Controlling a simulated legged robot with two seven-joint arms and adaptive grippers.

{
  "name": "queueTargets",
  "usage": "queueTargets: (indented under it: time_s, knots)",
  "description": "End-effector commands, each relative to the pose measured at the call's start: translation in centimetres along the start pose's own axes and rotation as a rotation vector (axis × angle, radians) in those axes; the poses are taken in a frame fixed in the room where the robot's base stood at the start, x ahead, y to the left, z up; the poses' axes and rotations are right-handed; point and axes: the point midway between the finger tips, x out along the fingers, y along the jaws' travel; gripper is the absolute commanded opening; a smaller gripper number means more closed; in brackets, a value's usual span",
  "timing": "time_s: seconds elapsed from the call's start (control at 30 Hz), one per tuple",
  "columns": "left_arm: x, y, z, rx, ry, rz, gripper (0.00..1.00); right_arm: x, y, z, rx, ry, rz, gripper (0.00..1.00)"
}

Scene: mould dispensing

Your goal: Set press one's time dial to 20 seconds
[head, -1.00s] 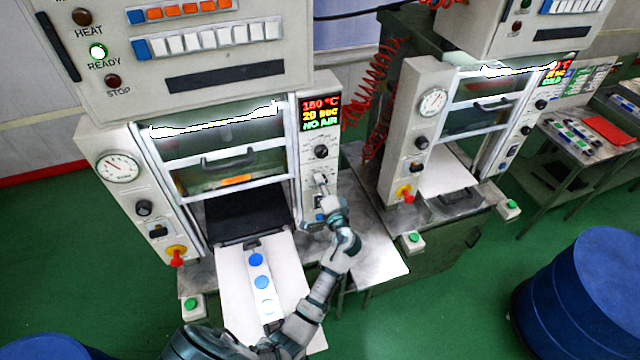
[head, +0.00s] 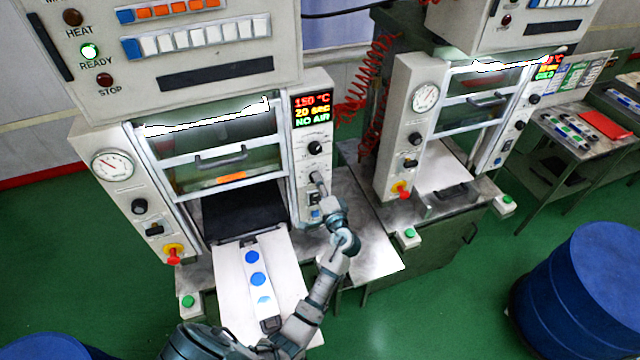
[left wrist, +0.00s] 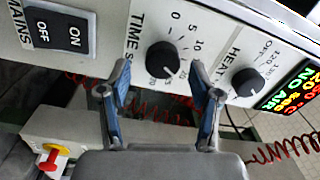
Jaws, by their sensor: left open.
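Press one is the left press (head: 84,150) in the head view. Its small display (head: 313,108) reads 150 °C, 20 sec and NO AIR. In the left wrist view the black time dial (left wrist: 162,60) sits on the light panel beside the word TIME. Its pale pointer mark faces the lower right in the picture; the number there is hard to read. My left gripper (left wrist: 165,95) is open, its blue-padded fingers apart on either side below the dial, holding nothing. In the head view the left gripper (head: 317,190) is at the panel and partly hides the dial.
The heat dial (left wrist: 246,81) is beside the time dial, and the mains switch (left wrist: 57,32) is on its other side. A white tray (head: 232,290) with a mould strip juts out in front of press one. A second press (head: 405,130) stands to the right.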

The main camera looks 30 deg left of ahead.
Motion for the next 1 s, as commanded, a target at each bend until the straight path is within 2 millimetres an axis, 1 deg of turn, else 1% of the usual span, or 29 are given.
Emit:
queueTargets:
  time_s: [0.17, 0.3, 0.4, 0.5, 0.6, 0.7, 1.0]
  knots:
    - [-3.7, 0.1, 0.2, -0.004, 0.000, 0.005, 0.64, 0.0, -0.3, 0.0, 0.002, 0.001, -0.001, 0.40]
    - [-7.0, 0.1, 0.1, -0.002, 0.001, 0.004, 0.64, 0.0, -0.3, 0.0, 0.001, 0.001, -0.002, 0.40]
    - [-9.0, 0.1, -0.1, -0.001, 0.002, 0.004, 0.64, 0.0, -0.2, 0.0, 0.001, 0.001, -0.003, 0.40]
    - [-10.3, 0.1, -0.1, 0.000, 0.001, 0.003, 0.64, 0.0, -0.3, -0.1, 0.001, 0.001, -0.003, 0.40]
    - [-11.1, 0.1, -0.1, 0.001, 0.001, 0.003, 0.64, 0.0, -0.2, -0.1, 0.001, 0.001, -0.003, 0.40]
    - [-11.4, 0.1, -0.1, 0.000, 0.001, 0.002, 0.64, 0.0, -0.3, -0.1, 0.001, 0.001, -0.003, 0.40]
    - [-11.3, 0.1, 0.0, -0.001, 0.001, 0.002, 0.64, 0.0, -0.3, -0.1, 0.002, 0.001, -0.003, 0.40]
